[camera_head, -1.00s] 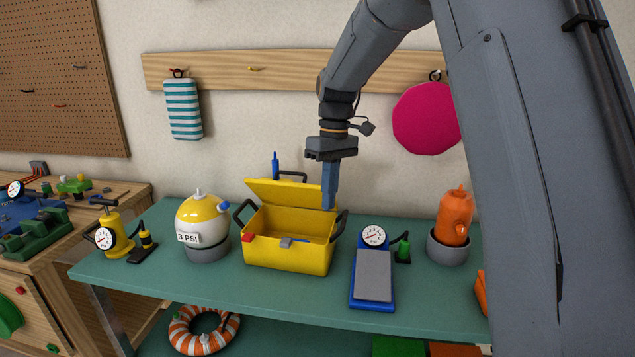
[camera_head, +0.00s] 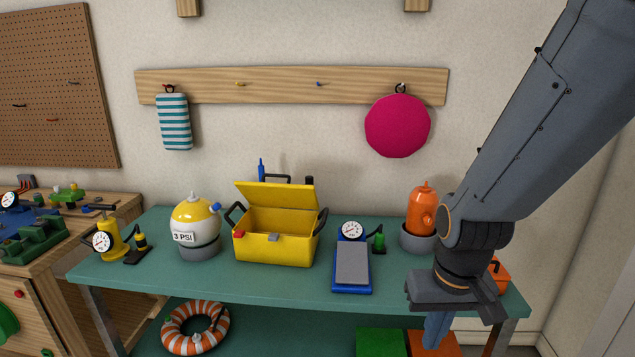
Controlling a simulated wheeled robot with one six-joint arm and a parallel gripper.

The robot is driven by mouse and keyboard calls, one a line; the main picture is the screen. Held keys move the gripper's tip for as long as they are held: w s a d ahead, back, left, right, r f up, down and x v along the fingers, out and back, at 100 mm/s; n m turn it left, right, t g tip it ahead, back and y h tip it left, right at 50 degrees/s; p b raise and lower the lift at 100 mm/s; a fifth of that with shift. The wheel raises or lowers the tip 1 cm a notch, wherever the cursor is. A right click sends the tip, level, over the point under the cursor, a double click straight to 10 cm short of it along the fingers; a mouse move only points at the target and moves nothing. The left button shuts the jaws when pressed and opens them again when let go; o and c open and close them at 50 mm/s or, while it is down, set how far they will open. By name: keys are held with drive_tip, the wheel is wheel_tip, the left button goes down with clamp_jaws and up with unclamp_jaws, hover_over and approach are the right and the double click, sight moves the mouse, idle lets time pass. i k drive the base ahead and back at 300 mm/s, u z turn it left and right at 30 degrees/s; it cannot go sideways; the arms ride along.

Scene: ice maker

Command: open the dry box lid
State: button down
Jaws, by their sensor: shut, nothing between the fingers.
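The dry box (camera_head: 275,248) is yellow with black side handles and a grey front latch, and stands on the green table. Its lid (camera_head: 275,196) stands raised and leans back, so the box is open at the top. The part of the inside that shows looks empty. My gripper (camera_head: 436,331) is far to the right of the box, pointing down near the table's front edge. Its blue fingers are together with nothing between them.
On the table (camera_head: 220,284) a yellow-white dome (camera_head: 196,222) stands left of the box. A blue foot pump (camera_head: 352,263) stands to its right, then an orange canister (camera_head: 422,210) in a grey bowl. A striped life ring (camera_head: 172,328) is below.

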sight(288, 196)
drive_tip(key=z, duration=0.3)
drive_tip(key=k, duration=0.7)
drive_tip(key=u, duration=0.5)
drive_tip(key=i, duration=0.6)
drive_tip(key=u, duration=0.7)
drive_tip(key=i, duration=1.15)
drive_tip(key=z, duration=0.45)
